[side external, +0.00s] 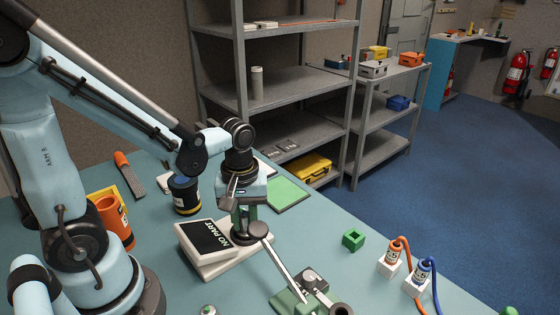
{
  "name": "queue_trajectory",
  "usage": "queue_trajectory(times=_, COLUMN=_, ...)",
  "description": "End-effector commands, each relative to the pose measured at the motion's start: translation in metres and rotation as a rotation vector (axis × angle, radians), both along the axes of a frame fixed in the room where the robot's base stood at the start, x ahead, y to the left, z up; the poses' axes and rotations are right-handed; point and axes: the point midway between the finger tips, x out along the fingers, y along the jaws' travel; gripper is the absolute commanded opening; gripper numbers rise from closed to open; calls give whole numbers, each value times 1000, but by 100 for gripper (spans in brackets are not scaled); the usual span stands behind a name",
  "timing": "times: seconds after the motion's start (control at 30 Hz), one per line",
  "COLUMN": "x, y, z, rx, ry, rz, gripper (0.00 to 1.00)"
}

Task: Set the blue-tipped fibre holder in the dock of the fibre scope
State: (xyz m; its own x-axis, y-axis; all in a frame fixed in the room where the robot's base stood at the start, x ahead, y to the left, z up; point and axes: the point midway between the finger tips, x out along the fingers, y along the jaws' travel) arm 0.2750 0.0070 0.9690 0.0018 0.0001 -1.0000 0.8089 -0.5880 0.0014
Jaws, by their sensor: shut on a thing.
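My gripper (240,207) points down beside a white unit with a tilted black screen (208,238) reading "NO PART", which looks like the fibre scope. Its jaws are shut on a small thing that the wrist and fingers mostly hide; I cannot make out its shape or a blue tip. Green and dark parts show just under the jaws. A dark round piece (257,230) with a pale rod sits there too; I cannot tell whether anything touches it. The dock cannot be made out.
White blocks carry an orange-cabled plug (391,256) and a blue-cabled plug (420,277) at the right. A dark blue jar (185,195) and orange cup (115,221) stand left. Shelves (295,70) rise behind.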

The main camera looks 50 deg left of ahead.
Motion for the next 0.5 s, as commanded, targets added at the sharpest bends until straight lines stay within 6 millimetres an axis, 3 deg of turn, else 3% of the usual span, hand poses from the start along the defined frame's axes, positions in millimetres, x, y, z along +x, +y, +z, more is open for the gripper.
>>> queue_trajectory(times=0.47, x=0, y=0, z=-7, rx=0, ry=0, rz=0, gripper=0)
queue_trajectory(times=0.5, x=0, y=0, z=-8, rx=0, ry=0, rz=0, gripper=27)
